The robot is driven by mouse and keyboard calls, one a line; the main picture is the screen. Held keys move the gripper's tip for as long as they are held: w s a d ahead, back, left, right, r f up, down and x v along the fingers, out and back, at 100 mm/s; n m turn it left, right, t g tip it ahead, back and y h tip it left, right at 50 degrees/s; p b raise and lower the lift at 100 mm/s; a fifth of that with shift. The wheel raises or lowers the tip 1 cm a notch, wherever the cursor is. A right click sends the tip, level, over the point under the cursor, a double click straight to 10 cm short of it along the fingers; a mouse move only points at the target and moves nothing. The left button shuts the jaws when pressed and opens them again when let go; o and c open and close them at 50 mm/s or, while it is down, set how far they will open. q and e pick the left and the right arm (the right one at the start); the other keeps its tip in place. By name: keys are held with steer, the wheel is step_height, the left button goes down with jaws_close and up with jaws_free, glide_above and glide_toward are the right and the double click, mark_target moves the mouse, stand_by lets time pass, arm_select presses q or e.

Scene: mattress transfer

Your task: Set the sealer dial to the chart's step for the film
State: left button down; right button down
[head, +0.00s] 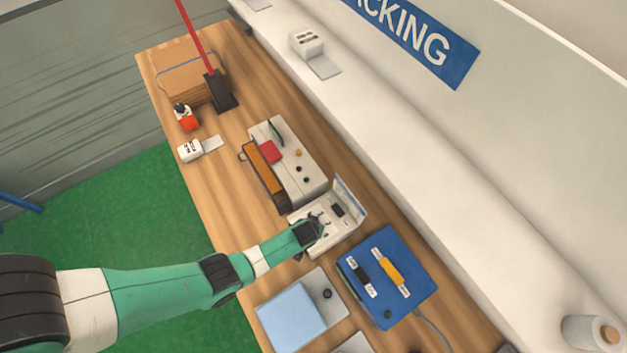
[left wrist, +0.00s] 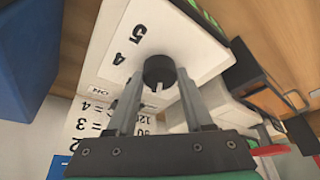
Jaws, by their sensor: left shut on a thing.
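The white dial box (head: 340,232) stands on the bench with an upright panel behind it. Its black dial knob (left wrist: 158,69) shows in the left wrist view, with a pale pointer mark, and the numbers 4 and 5 printed beside it. A white chart (left wrist: 88,115) with black lines such as "= 3" and "= 4" is partly hidden by my gripper. My left gripper (left wrist: 160,76) is shut on the dial knob, one finger on each side; in the head view the gripper (head: 318,226) covers the knob. My right gripper is not in view.
A white machine with an orange bar (head: 264,167) stands just behind the box. A blue case (head: 372,262) and a light blue stack (head: 291,308) lie close in front. Cartons (head: 186,78) and a red-capped bottle (head: 187,119) are at the far end. A wall ledge bounds the right.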

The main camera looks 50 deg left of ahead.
arm_select(q)
steer(key=shift+c, duration=1.5)
jaws_free()
steer(key=shift+r, duration=0.1)
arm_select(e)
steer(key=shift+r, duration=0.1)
